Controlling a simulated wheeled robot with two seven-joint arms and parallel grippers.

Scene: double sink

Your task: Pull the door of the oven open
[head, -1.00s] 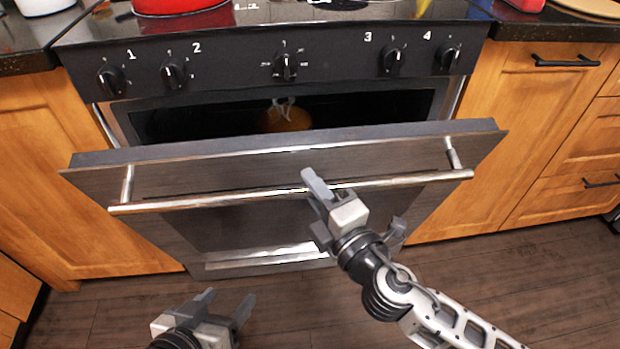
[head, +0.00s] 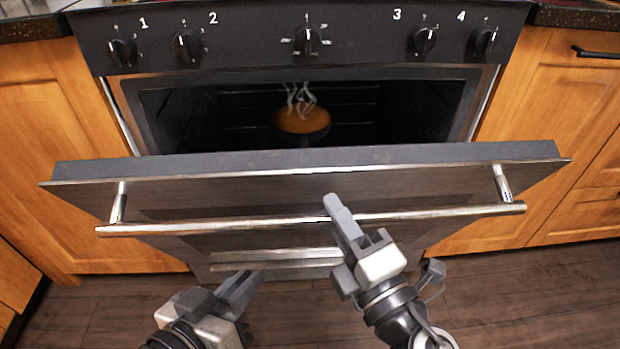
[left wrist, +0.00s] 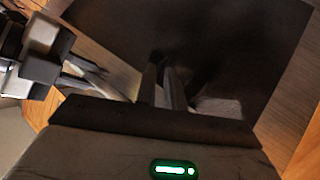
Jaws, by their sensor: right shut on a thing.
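The oven door (head: 300,184) is partly open, tilted out toward me from its bottom edge, with the dark oven cavity (head: 400,115) showing above it. A long metal handle (head: 440,213) runs across the door's front. My right gripper (head: 338,215) is shut on the handle, right of its middle. My left gripper (head: 246,287) is low in front of the door, left of the right gripper, and apart from the handle. Its fingers lie together with nothing seen between them; they also show in the left wrist view (left wrist: 163,85).
A round orange-brown dish (head: 303,121) with white wisps above it sits inside the oven. Several black knobs (head: 306,40) line the panel above. Wooden cabinets flank the oven, left (head: 60,130) and right (head: 560,120). The floor (head: 500,290) at right is clear.

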